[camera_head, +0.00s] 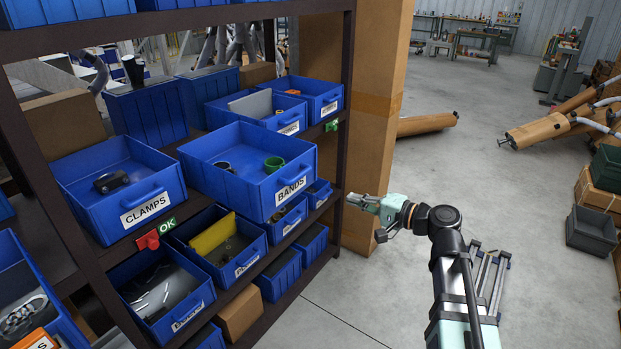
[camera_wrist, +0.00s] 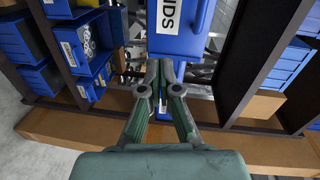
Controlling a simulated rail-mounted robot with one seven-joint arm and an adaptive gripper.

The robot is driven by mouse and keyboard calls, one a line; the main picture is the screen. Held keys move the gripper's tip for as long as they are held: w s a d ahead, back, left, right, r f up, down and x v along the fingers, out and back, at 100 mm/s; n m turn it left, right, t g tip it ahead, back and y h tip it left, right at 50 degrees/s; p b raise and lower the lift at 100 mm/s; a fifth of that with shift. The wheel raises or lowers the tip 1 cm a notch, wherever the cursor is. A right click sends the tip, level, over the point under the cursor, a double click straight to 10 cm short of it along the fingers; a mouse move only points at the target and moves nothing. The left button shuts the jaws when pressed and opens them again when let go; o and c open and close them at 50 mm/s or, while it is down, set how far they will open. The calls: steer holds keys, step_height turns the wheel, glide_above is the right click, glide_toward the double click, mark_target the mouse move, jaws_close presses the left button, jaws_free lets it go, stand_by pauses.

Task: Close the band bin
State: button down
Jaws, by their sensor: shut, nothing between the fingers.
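The band bin (camera_head: 252,173) is a blue open-topped bin labelled BANDS on the shelf rack. It sticks out from the rack beyond the clamps bin (camera_head: 119,192) on its left. A dark ring and a green ring-like item lie inside it. In the wrist view the band bin (camera_wrist: 180,38) shows its front, with the label turned and partly cut off. My gripper (camera_head: 356,202) is to the right of the bin in the head view, apart from it. In the wrist view my gripper (camera_wrist: 165,66) is shut and empty, its tips at the bin's lower edge; contact cannot be told.
The dark shelf rack (camera_head: 349,100) holds several other blue bins above and below. A tall cardboard box (camera_head: 383,80) stands behind my gripper. Grey crates (camera_head: 591,231) sit at the far right.

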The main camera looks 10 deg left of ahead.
steer(key=shift+m+t+y, duration=0.3)
steer(key=shift+m+y, duration=0.2)
steer(key=shift+y, duration=0.1)
steer(key=shift+r+p+x, duration=0.4)
steer(key=shift+p+x, duration=0.3)
steer(key=shift+x, duration=1.65)
steer(key=shift+r+p+x, duration=0.4)
steer(key=shift+p+x, duration=0.35)
steer(key=shift+x, duration=1.65)
steer(key=shift+r+p+x, duration=0.4)
steer(key=shift+p+x, duration=0.3)
steer(key=shift+x, duration=1.65)
steer(key=shift+w+a, duration=0.1)
steer(key=shift+a, duration=0.05)
